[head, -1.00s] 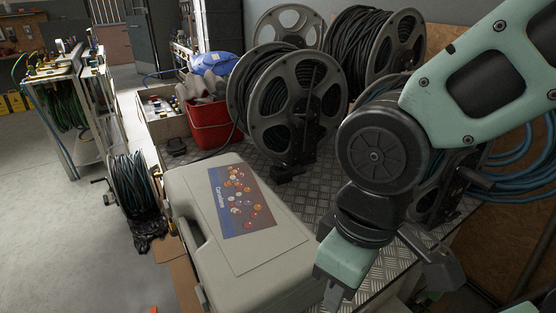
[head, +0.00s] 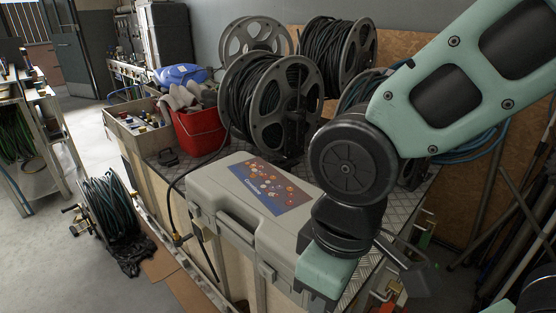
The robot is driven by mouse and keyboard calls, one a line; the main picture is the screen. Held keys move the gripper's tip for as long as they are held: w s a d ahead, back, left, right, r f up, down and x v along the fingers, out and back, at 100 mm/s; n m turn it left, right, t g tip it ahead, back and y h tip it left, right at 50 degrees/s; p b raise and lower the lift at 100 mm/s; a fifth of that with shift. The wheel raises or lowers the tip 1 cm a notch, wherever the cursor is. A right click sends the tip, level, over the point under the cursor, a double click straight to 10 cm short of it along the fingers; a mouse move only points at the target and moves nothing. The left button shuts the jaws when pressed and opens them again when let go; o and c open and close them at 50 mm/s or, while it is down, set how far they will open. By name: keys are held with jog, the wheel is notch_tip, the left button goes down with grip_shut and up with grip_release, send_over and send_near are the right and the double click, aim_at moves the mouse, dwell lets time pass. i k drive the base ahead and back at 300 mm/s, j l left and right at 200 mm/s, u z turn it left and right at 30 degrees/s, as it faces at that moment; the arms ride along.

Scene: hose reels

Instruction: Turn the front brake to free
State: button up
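Several grey reels wound with black hose or cable stand on the metal-plated bench top. The nearest dark reel (head: 271,105) is at the centre, with another black reel (head: 338,55) behind it to the right. A reel with blue hose (head: 362,92) is partly hidden by my arm. No front brake can be picked out, so its setting cannot be told. My gripper (head: 326,274) is at the lower middle, pointing down beside the right end of the grey case. Its fingertips are hidden or out of the picture, and no held thing shows.
The grey case (head: 232,205) lies along the bench's front edge. A red bucket (head: 200,132) with gloves and a tray of small items (head: 135,125) stand left of the reels. A hose reel (head: 108,205) stands on the floor at left. Open floor lies beyond it.

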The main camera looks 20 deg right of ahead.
aim_at(279, 158)
jog(key=i+j+z, duration=0.15)
jog(key=j+z, duration=0.2)
jog(key=j, duration=0.5)
jog(key=j+z, duration=0.35)
jog(key=j, duration=0.5)
jog(key=k+j+z, duration=0.1)
jog(key=j+z, duration=0.25)
jog(key=j, duration=0.5)
jog(key=i+j+z, duration=0.25)
jog(key=i+j, duration=0.15)
jog(key=j, duration=0.2)
jog(key=i+j+z, duration=0.15)
jog(key=j, duration=0.2)
jog(key=i+j+z, duration=0.15)
jog(key=j, duration=0.2)
jog(key=i+j, duration=0.2)
jog(key=i+z, duration=0.05)
